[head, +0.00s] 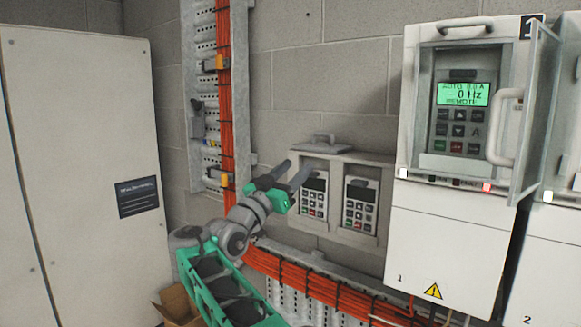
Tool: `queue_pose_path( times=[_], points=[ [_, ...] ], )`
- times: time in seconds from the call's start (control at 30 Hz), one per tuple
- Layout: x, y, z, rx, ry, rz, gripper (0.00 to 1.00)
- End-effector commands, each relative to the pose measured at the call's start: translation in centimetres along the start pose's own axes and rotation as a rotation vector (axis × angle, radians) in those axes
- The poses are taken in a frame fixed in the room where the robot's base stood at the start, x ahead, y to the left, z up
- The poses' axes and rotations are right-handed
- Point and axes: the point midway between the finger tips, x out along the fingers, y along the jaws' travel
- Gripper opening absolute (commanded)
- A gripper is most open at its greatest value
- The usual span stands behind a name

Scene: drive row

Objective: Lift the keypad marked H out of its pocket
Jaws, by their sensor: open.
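Two dark-screened keypads stand upright in a grey wall holder (335,237), the left keypad (314,200) and the right keypad (360,204) each in its own pocket. A third keypad (461,118) with a lit green screen sits in the pocket of drive 1. I cannot make out an H on any of them. My gripper (296,172) is open, its two grey fingers apart in front of the upper left of the wall holder. They overlap the left keypad's upper left in the picture. I cannot tell whether they touch anything.
The door (536,110) of drive 1 (447,240) stands open to the right. Orange cables (330,293) run below the holder and up the wall duct (204,90). A tall pale cabinet (85,90) stands left. An open cardboard box (178,305) is low beside my arm.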

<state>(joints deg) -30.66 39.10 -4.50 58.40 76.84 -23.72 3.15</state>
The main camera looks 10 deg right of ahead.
Motion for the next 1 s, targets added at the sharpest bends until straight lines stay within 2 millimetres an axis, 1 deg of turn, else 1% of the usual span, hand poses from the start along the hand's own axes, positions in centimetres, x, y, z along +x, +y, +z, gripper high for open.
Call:
queue_pose_path(
  times=[0.03, 0.4, 0.5, 0.7, 0.83, 1.0],
  points=[
    [0.8, 0.1, 0.0, -0.003, -0.001, 0.002, 0.51],
    [4.8, 0.1, 1.6, -0.003, -0.002, 0.001, 0.51],
    [4.2, 0.0, 3.5, -0.002, -0.002, 0.000, 0.51],
    [3.7, 0.1, 5.5, 0.001, -0.001, 0.001, 0.51],
    [3.8, 0.1, 5.9, 0.000, -0.001, 0.002, 0.51],
    [3.8, 0.1, 5.9, -0.001, -0.002, 0.002, 0.51]
  ],
)
